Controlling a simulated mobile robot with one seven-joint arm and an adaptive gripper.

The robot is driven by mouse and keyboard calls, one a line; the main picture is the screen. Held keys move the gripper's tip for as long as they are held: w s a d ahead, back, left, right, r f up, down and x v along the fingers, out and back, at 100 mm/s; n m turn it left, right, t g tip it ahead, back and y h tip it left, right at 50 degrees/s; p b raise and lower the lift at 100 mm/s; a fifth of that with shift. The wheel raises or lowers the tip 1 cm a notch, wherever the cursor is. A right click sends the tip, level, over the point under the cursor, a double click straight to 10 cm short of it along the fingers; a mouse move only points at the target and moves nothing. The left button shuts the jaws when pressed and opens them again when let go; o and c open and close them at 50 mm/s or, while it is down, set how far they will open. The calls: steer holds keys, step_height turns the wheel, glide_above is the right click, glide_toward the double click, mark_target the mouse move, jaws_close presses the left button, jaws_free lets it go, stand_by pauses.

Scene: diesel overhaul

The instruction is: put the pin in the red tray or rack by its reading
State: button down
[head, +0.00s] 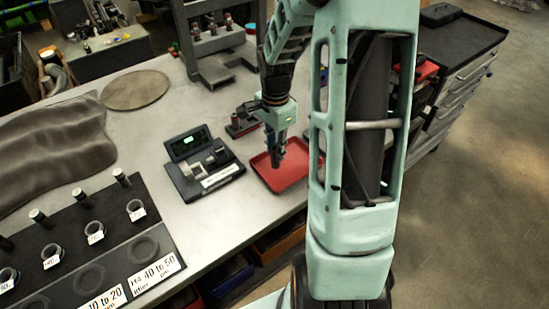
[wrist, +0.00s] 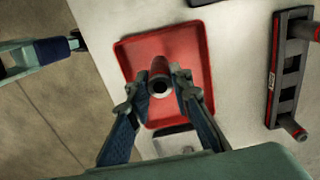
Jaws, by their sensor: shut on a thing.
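My gripper (head: 278,154) is over the red tray (head: 295,182). In the wrist view its fingers (wrist: 156,86) are shut on a short grey hollow pin (wrist: 160,70), seen nearly end-on above the red tray (wrist: 190,45). Whether the pin touches the tray floor I cannot tell. The measuring device (head: 203,172) with a green-lit display (head: 187,141) stands left of the tray; its reading is too small to make out. A black rack (head: 90,240) with several upright pins, rings and white range labels lies at the lower left.
A black bar-shaped holder with red parts (wrist: 285,75) lies right of the tray in the wrist view. A grey press-like stand (head: 215,65) is behind. A round mat (head: 135,90) and a dark cloth (head: 55,150) lie left. The bench edge runs close in front of the tray.

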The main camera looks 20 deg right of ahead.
steer(key=shift+w+d+f+b, duration=0.15)
steer(key=shift+f+b, duration=0.4)
steer(key=shift+f, duration=0.4)
steer(key=shift+w+a+f+b, duration=0.15)
steer(key=shift+f+b, duration=0.4)
steer(key=shift+f, duration=0.35)
steer(key=shift+d, duration=0.1)
steer(key=shift+f, duration=0.2)
steer(key=c, duration=1.7)
jaws_free()
steer(key=shift+c, duration=0.2)
steer(key=shift+r, duration=0.6)
step_height(320, 180, up, 11)
steer(key=shift+r+b, duration=0.1)
steer(key=shift+b, duration=0.2)
steer(key=shift+d, duration=0.1)
